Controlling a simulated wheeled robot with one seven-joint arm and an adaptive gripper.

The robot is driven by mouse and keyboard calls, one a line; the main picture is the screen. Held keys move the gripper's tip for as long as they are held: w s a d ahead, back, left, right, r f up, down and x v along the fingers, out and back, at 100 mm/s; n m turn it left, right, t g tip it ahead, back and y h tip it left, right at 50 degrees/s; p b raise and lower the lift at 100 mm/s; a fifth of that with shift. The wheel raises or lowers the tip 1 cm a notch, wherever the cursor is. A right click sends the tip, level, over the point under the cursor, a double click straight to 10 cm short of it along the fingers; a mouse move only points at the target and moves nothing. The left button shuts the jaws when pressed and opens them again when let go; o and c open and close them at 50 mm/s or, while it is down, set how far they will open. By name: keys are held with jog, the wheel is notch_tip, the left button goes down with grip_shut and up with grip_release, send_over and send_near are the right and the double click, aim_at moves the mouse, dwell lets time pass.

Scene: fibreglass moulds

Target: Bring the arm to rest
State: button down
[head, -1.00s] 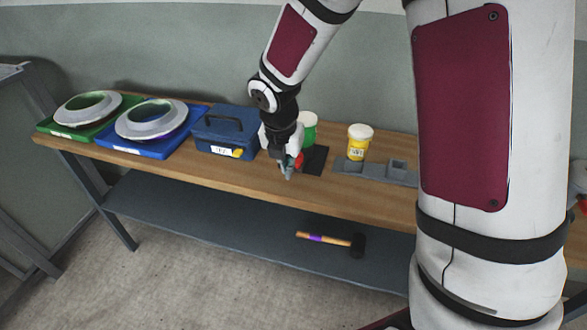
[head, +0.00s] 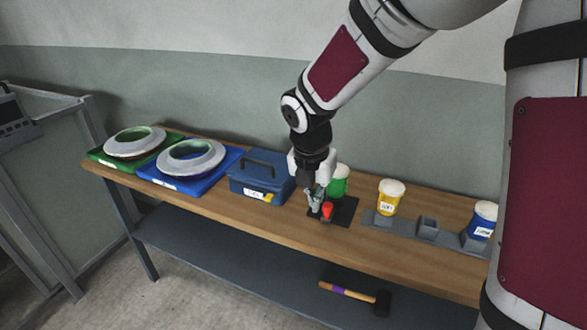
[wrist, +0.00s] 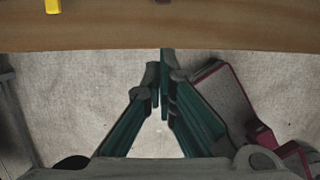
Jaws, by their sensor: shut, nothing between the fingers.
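My gripper (head: 314,208) is in front of the back wall in the head view, at the end of my bent arm, and appears just right of the blue toolbox (head: 250,184). In the wrist view my gripper's green fingers (wrist: 162,62) meet at their tips with nothing between them. Bare floor shows behind them, with the brown bench edge (wrist: 170,35) beyond. A small red-topped object (head: 327,211) shows beside the fingers in the head view, at the black mat (head: 345,216). The gripper partly hides a green jar (head: 339,181); I cannot tell its exact height.
Two ring-shaped moulds sit in a green tray (head: 101,160) and a blue tray (head: 180,187) at left. A yellow jar (head: 388,203) and a blue jar (head: 482,224) stand at a grey rack (head: 408,229). A mallet (head: 347,292) lies on the lower shelf.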

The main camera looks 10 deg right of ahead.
jog(key=s+d+r+m+t, duration=0.1)
jog(key=s+d+r+m, duration=0.2)
jog(key=s+r+m, duration=0.85)
jog(key=s+r+m+t+y, duration=0.1)
jog(key=s+m, duration=1.3)
jog(key=m, duration=0.3)
jog(key=shift+y, duration=0.3)
jog(key=shift+d, duration=0.1)
